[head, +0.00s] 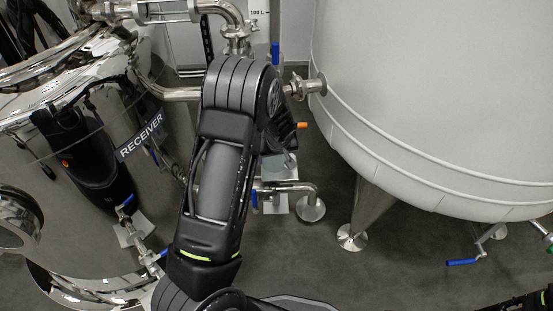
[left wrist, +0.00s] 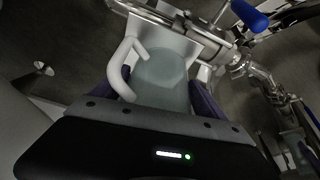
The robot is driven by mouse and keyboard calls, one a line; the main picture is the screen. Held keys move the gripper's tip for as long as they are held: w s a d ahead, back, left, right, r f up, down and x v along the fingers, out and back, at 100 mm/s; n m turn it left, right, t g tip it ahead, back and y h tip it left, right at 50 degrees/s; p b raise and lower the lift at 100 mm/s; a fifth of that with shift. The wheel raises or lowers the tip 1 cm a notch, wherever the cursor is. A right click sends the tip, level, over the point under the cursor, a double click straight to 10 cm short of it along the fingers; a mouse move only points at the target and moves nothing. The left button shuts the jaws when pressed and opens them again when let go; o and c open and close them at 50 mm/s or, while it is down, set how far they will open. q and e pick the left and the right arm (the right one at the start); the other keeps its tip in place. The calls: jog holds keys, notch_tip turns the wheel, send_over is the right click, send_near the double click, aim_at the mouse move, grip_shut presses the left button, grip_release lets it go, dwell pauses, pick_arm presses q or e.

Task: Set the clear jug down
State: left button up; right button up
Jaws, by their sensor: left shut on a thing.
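In the left wrist view the clear jug (left wrist: 165,80) is a greyish see-through vessel with a pale curved handle (left wrist: 125,70) on its left side. My left gripper (left wrist: 163,95) is shut on it, with a dark purplish finger on each side. A pale flat plate (left wrist: 165,38) shows just beyond the jug; I cannot tell if the two touch. In the head view my left arm bends over in front of the pipework and hides most of its gripper and the jug. My right gripper is not in view.
A shiny steel tank with a RECEIVER label (head: 141,138) stands on the left. A large pale tank (head: 430,100) on legs fills the right. Steel pipes and a blue-handled valve (head: 275,53) lie close to my arm. Open grey floor (head: 300,255) shows between the tanks.

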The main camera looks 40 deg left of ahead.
pick_arm(q)
jog(key=shift+d+f, duration=0.15)
jog(key=shift+f, duration=0.1)
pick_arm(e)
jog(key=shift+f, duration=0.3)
pick_arm(q)
jog(key=o, duration=1.4)
jog(key=shift+s+f, duration=0.1)
jog(key=shift+c, duration=0.2)
jog(key=shift+r, duration=0.4)
jog(key=shift+p+v, duration=0.7)
jog(key=shift+v, duration=0.5)
jog(key=s+d+p, duration=0.2)
jog(key=s+d, duration=0.6)
jog(key=s, duration=0.1)
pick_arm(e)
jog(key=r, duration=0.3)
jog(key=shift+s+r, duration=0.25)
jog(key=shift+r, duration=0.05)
